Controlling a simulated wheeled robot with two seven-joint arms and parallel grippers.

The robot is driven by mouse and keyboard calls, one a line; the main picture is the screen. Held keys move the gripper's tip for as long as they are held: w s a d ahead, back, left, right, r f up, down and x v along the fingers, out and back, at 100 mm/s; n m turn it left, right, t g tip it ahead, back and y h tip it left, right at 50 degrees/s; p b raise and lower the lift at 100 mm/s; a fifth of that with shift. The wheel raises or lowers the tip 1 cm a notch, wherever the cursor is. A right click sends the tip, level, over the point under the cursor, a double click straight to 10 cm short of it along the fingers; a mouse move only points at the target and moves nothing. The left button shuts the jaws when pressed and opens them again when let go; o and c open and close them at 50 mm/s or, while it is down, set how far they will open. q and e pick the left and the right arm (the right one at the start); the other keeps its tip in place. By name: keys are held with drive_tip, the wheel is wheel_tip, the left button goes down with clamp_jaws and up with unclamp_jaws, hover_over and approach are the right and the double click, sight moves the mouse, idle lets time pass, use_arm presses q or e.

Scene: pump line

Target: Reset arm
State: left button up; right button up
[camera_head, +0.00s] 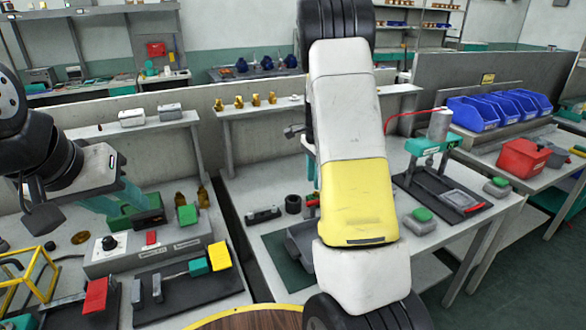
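My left arm comes in from the left edge, and its dark and white wrist end (75,175) hangs over the left bench. My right arm (352,150) stands large in the middle, with a white and yellow link between black joints. It covers part of the right bench. Its gripper does not show; the link may hide it. I see nothing held in either arm.
Left bench holds a grey control box (140,250), a red block (96,295), a yellow block (219,256) and a yellow frame (30,275). Right bench has a green press (432,146) and a green-topped block (421,220). Blue bins (474,113) and a red bin (522,158) stand far right.

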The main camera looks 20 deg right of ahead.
drive_tip(key=s+a+r+n+t+y, duration=0.1)
drive_tip(key=s+a+r+n+t, duration=0.1)
drive_tip(key=s+a+r+n, duration=0.35)
drive_tip(key=s+a+r+n+t+y, duration=0.1)
drive_tip(key=s+a+r+n, duration=0.15)
drive_tip(key=s+r, duration=0.55)
drive_tip(key=s+a+r+n+t, duration=0.1)
drive_tip(key=s+a+r+n, duration=0.2)
drive_tip(key=s, duration=0.4)
drive_tip(key=s+a+r+n+t, duration=0.2)
drive_tip(key=s+a+r+n, duration=0.1)
drive_tip(key=s+n, duration=0.3)
drive_tip(key=shift+s+a+r, duration=0.15)
drive_tip(key=shift+s+a, duration=0.25)
drive_tip(key=shift+s, duration=0.25)
